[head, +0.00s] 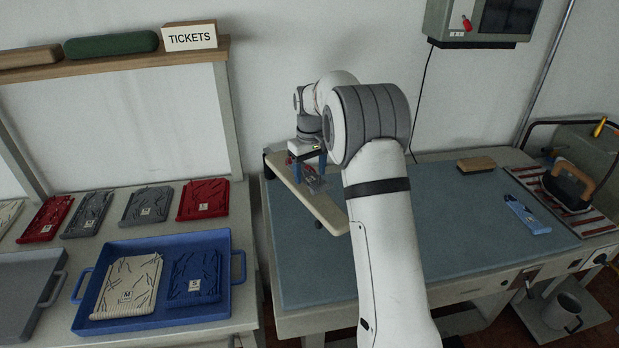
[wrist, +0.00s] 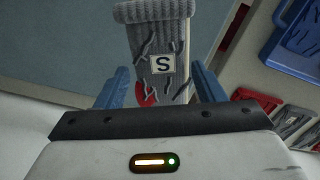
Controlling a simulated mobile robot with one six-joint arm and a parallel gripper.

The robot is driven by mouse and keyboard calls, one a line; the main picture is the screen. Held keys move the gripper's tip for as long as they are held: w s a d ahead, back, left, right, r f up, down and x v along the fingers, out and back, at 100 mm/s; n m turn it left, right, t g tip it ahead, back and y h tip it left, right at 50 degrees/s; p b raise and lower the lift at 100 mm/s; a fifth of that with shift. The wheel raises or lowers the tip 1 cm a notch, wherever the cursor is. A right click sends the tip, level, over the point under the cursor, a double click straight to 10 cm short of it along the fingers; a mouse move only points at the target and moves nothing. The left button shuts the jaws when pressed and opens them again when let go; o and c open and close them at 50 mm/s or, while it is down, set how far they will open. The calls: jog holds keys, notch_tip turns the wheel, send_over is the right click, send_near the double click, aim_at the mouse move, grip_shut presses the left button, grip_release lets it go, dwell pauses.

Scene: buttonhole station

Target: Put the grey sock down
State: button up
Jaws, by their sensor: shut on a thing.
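My gripper (head: 308,166) is over the narrow pale board (head: 330,211) at the left end of the blue-grey work table. Its blue fingers are shut on the grey sock (wrist: 158,30), a ribbed knit piece with a white "S" label and dark loose threads. In the wrist view the sock extends up between the fingers, with a small red patch near the left finger. In the head view the sock (head: 314,184) is small and partly hidden by the gripper. I cannot tell whether it touches the board.
A blue tray (head: 241,268) at the left holds a cream and a blue knit piece. Several red and grey folded knits lie behind it. The table's middle is largely clear.

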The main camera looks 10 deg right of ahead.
aim_at(310, 178)
jog(key=shift+s+a+f, duration=0.1)
jog(key=shift+a+f, duration=0.05)
jog(key=shift+f, duration=1.4)
jog(key=shift+f, duration=0.2)
jog(key=o, duration=0.9)
jog(key=shift+o, duration=0.2)
jog(key=shift+r, duration=0.1)
